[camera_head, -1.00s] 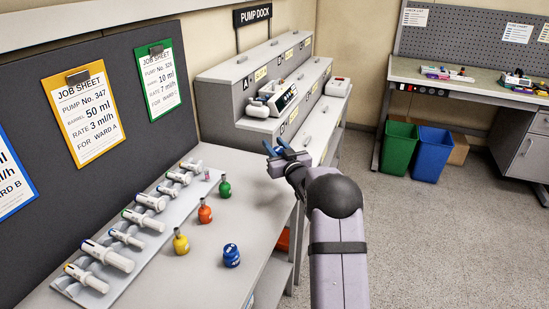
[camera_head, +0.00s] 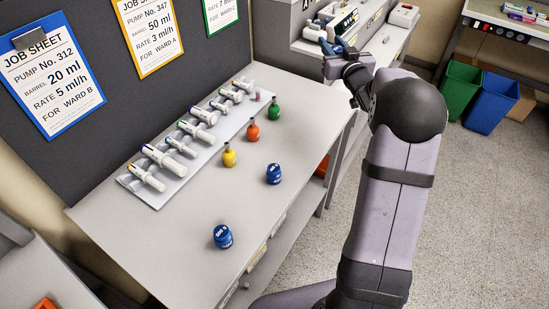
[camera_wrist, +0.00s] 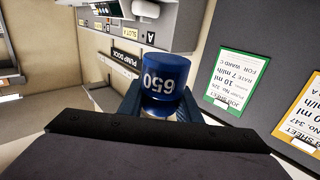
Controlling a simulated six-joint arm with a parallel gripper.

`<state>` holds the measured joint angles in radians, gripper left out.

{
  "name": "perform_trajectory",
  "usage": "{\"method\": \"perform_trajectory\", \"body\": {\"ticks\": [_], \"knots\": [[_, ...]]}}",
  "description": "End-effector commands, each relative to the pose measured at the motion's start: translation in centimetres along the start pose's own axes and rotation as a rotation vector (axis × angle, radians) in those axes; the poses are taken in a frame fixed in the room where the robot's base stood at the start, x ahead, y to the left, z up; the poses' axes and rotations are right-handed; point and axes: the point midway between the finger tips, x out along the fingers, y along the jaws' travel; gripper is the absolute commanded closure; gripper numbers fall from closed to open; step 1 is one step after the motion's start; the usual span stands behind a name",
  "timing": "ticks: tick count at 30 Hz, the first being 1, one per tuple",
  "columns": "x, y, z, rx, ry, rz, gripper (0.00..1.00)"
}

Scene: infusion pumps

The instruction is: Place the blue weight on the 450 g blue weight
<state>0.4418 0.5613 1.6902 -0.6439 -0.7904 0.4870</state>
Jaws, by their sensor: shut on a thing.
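My gripper (camera_head: 333,46) is up at the top of the head view, raised near the pump dock, with blue fingers. In the wrist view, it is shut on a blue weight (camera_wrist: 166,76), between the two fingers; its digits appear to read 650, upside down in the picture. The held weight cannot be made out clearly in the head view. Two other blue weights stand on the table: one (camera_head: 274,174) near the yellow flask-shaped weight, and one (camera_head: 222,237) nearer the front. Their labels are too small to read surely. Nothing is on top of either.
Yellow (camera_head: 229,156), orange (camera_head: 253,132) and green (camera_head: 273,110) weights stand in a row beside the syringe rack (camera_head: 150,196). The table's right part is clear. Job sheets (camera_head: 52,75) hang on the dark panel. Green (camera_head: 459,83) and blue (camera_head: 491,104) bins stand on the floor.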

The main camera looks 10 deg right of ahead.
Motion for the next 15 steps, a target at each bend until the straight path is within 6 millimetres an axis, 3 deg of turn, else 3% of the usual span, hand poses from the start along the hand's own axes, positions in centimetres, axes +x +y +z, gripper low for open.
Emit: {"method": "perform_trajectory", "body": {"ticks": [1, 5, 15], "knots": [[-0.9, -1.1, -0.5, 0.0, 0.003, -0.028, 1.0], [-3.6, -4.6, 0.6, 0.001, 0.002, -0.132, 1.0], [-12.5, -16.1, 5.9, 0.004, 0.001, -0.505, 1.0]]}}
